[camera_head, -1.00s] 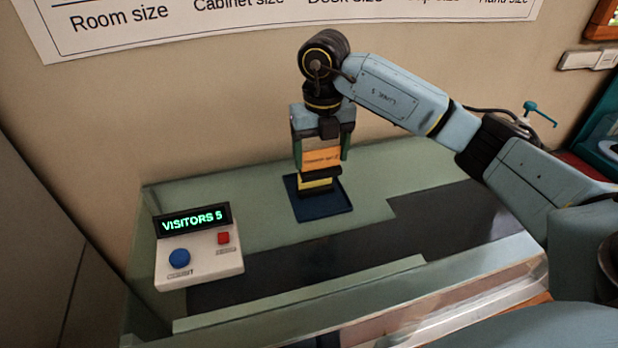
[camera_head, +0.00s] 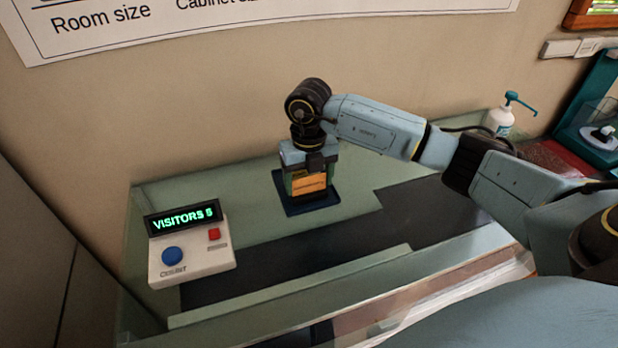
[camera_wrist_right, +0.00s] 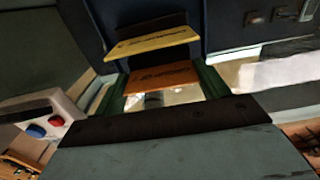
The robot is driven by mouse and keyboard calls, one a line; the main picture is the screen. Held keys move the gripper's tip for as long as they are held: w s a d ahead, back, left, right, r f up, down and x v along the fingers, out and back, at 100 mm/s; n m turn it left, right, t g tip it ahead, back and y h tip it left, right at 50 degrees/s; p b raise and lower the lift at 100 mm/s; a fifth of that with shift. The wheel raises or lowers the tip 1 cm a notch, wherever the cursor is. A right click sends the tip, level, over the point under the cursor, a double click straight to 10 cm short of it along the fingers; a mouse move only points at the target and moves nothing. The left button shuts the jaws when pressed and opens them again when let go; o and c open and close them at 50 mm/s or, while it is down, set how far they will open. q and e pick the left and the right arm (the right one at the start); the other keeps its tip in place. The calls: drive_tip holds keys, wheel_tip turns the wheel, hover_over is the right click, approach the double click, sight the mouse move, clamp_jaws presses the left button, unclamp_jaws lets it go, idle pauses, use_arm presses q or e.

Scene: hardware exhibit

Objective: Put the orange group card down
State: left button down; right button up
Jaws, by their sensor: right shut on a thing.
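The orange group card (camera_head: 309,184) is between the fingers of my right gripper (camera_head: 308,191), which is shut on it. The gripper points down, low over a dark blue tray (camera_head: 331,201) on the green counter. In the right wrist view the orange card (camera_wrist_right: 160,77) spans the space between the green fingers, and a yellow card (camera_wrist_right: 152,41) is beyond it, a little apart in the picture. The yellow card is hidden in the head view. I cannot tell whether the orange card touches the tray. My left gripper is not in view.
A white counter box (camera_head: 192,263) with a blue button, a red button and a "VISITORS" display stands to the left of the tray. A pump bottle (camera_head: 500,122) stands at the right.

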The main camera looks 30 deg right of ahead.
sight(309, 177)
drive_tip(key=o, duration=1.1)
drive_tip(key=shift+c, duration=0.2)
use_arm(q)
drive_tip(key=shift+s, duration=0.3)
use_arm(e)
drive_tip(key=shift+r, duration=0.15)
drive_tip(key=shift+r, duration=0.3)
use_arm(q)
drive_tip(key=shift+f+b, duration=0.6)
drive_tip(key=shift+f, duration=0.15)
use_arm(e)
wheel_tip(309, 177, up, 11)
drive_tip(key=shift+r, duration=0.2)
